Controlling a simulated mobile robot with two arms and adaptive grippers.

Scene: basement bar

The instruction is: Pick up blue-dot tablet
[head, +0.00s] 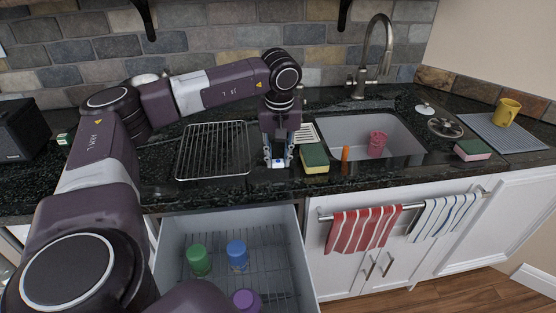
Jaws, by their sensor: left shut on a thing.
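My left gripper (278,157) points down at the front part of the dark counter (220,190), between a wire rack and a green and yellow sponge. It is shut on a small white piece with blue on it, which looks like the blue-dot tablet (279,164). The fingers hide much of the tablet. I cannot tell whether it still touches the counter. My right gripper is not in view.
An open drawer (172,236) below holds green (199,259), blue (237,254) and purple (246,300) cups. The wire rack (213,150) is left of the gripper; the sponge (315,157), orange item (345,153) and sink (400,140) are right.

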